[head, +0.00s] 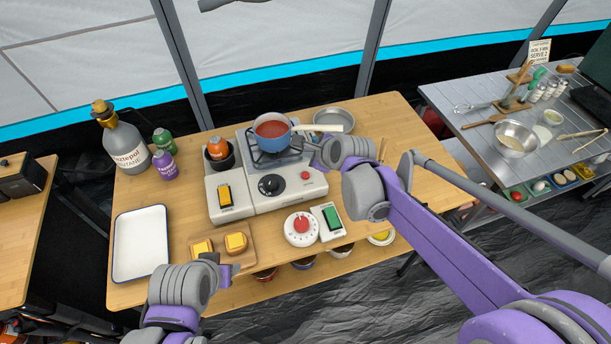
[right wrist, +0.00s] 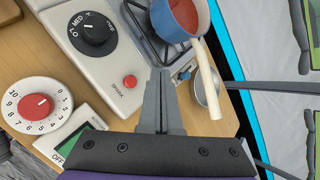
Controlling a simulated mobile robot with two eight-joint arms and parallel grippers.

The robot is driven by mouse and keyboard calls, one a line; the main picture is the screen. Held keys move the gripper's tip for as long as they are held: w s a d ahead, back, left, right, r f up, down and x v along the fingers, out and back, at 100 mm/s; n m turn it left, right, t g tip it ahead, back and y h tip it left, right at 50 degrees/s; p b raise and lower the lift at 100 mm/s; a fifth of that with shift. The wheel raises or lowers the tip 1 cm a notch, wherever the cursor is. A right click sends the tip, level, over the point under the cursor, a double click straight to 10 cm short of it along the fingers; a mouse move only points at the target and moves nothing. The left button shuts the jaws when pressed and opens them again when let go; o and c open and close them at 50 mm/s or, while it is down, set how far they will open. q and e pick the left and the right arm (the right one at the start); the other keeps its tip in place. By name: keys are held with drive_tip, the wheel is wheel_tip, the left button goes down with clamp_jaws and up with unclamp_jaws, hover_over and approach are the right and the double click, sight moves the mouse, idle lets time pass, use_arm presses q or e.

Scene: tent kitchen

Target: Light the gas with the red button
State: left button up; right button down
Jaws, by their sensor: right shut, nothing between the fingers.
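The gas stove (head: 243,146) is a light grey unit on the wooden table. Its red button (head: 305,175) is at the right of the front panel and also shows in the right wrist view (right wrist: 130,81), beside the word SPARK. The black gas knob (head: 268,185) is left of it, also seen in the right wrist view (right wrist: 93,34). My right gripper (right wrist: 162,72) is shut and empty, its tips just right of the red button, apart from it in the picture; I cannot tell the height. My left gripper (head: 226,266) is low in the head view, its jaws unclear.
A blue pot (head: 271,132) of red sauce sits on the burner, its pale handle pointing right. A red-knobbed timer (head: 301,228) and a green switch (head: 332,220) stand in front. A grey pan (head: 334,117) is behind. A white tray (head: 140,243) is at left.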

wheel_tip(320, 180, down, 6)
drive_tip(key=b, duration=0.3)
idle(1.9)
drive_tip(key=shift+f+b, duration=0.4)
drive_tip(key=shift+b, duration=0.15)
drive_tip(key=shift+f+b, duration=0.35)
drive_tip(key=shift+f, duration=0.2)
idle(0.4)
drive_tip(key=shift+r, duration=0.1)
drive_tip(key=shift+r+p, duration=0.65)
drive_tip(key=shift+r, duration=0.2)
drive_tip(key=shift+r, duration=0.15)
wheel_tip(320, 180, up, 5)
drive_tip(key=p, duration=0.3)
